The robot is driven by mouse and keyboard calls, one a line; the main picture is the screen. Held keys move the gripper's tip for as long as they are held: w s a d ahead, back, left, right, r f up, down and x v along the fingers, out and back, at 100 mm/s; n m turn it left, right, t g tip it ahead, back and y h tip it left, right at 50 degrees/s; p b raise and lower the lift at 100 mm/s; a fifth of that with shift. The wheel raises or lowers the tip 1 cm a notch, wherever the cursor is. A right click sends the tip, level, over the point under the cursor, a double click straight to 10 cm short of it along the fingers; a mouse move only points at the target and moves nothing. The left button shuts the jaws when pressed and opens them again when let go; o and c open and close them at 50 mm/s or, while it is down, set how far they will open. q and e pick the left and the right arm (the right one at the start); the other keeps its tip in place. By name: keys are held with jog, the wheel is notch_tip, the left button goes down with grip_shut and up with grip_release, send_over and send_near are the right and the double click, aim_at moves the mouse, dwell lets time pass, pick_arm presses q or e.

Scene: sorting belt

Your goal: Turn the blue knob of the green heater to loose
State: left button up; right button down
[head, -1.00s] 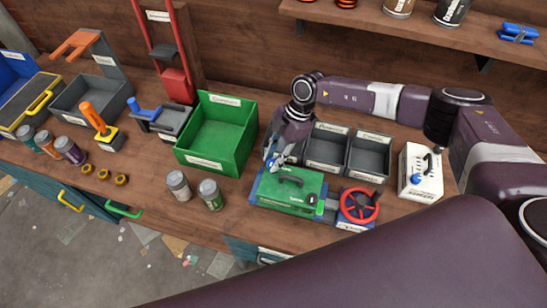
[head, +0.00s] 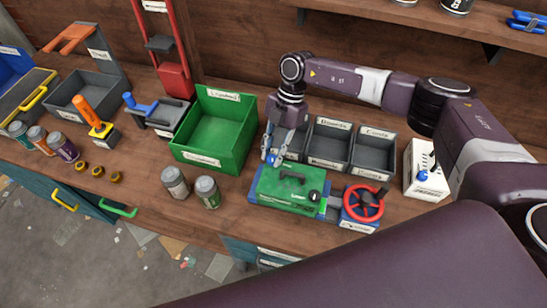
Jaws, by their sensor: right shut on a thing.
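The green heater (head: 272,199) is a green box with a black handle on top and a dark round dial at its right front. It sits in a blue base on the bench. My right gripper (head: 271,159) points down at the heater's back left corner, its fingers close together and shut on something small. I take this to be the heater's blue knob, which the fingers mostly hide, so its turn position cannot be read. My left gripper is not in view.
A red handwheel (head: 363,204) stands right of the heater. Grey bins (head: 326,150) are behind it, and a white box with a blue knob (head: 422,180) is farther right. A green crate (head: 209,150) and two cans (head: 207,191) are on the left.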

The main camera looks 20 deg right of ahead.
jog(key=n+h+b, duration=0.1)
jog(key=n+b, duration=0.3)
jog(key=n+g+h+b, duration=0.1)
jog(key=n+b, duration=0.3)
jog(key=shift+w+a+f+h, duration=0.2)
jog(key=shift+h, duration=0.2)
jog(key=n+h+b, duration=0.1)
jog(key=n+b, duration=0.1)
jog(key=n, duration=0.1)
jog(key=shift+g+b, duration=0.3)
jog(key=n+h+b, duration=0.1)
jog(key=n+b, duration=0.1)
jog(key=n, duration=0.1)
jog(key=shift+a+n+b, duration=0.15)
jog(key=shift+n+b, duration=0.15)
jog(key=shift+n, duration=0.1)
jog(key=n+h+b, duration=0.1)
jog(key=n, duration=0.1)
jog(key=shift+r+n+t+b, duration=0.1)
jog(key=shift+n+t+b, duration=0.2)
jog(key=shift+t+b, duration=0.1)
jog(key=n+h+b, duration=0.1)
jog(key=n, duration=0.1)
jog(key=n+t+b, duration=0.1)
jog(key=n+b, duration=0.1)
jog(key=n, duration=0.1)
jog(key=shift+s+a+r+n+h, duration=0.1)
jog(key=shift+s+a+n+h, duration=0.05)
jog(key=shift+n+h, duration=0.2)
jog(key=shift+t, duration=0.3)
